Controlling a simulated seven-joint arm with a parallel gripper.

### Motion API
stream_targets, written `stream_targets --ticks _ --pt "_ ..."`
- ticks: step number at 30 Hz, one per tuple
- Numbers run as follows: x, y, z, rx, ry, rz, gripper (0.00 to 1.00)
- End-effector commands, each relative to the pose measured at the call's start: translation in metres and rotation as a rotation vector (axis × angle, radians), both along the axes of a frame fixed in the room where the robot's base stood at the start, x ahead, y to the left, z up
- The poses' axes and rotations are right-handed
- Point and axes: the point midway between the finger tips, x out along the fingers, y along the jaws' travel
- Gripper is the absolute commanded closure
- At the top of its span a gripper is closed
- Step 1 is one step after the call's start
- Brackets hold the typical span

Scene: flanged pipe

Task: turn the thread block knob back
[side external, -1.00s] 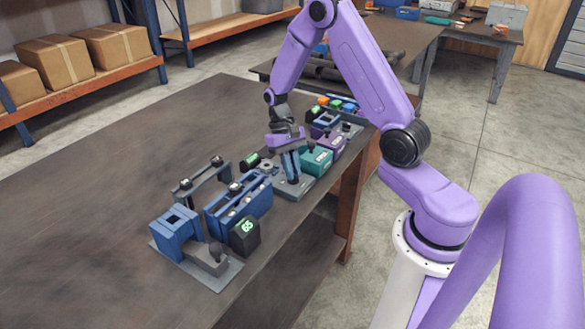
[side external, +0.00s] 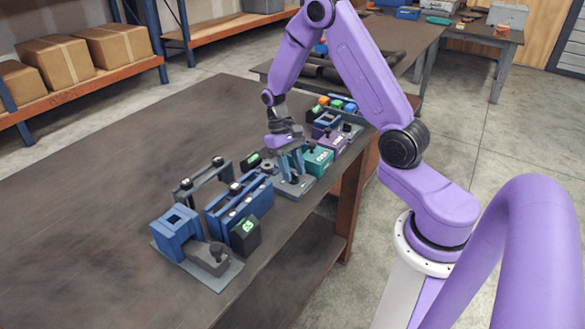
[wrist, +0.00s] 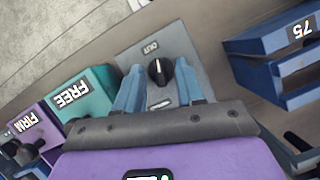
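The thread block (wrist: 168,62) is a grey block marked "OUT" on its plate, shown in the wrist view. Its black knob (wrist: 158,72) has a light pointer line and stands between my gripper's two blue fingers. My gripper (wrist: 160,88) is open, with a gap visible on each side of the knob. In the side view my gripper (side external: 291,166) points down over the grey block (side external: 293,189), and its fingers partly hide the knob.
A teal block marked "FREE" (wrist: 82,92) and a purple block marked "FIRM" (wrist: 32,128) stand close beside the thread block. A blue fixture marked "75" (wrist: 275,45) is on the other side. The table's left part (side external: 90,160) is clear.

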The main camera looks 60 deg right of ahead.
Motion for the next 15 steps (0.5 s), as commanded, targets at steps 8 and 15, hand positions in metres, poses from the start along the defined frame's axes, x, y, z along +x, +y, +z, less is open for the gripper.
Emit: stream_targets --ticks 8,15 --pt "0.002 0.000 0.005 0.000 0.000 0.000 0.62" --pt "0.018 -0.005 0.042 0.000 -0.005 0.001 0.62"
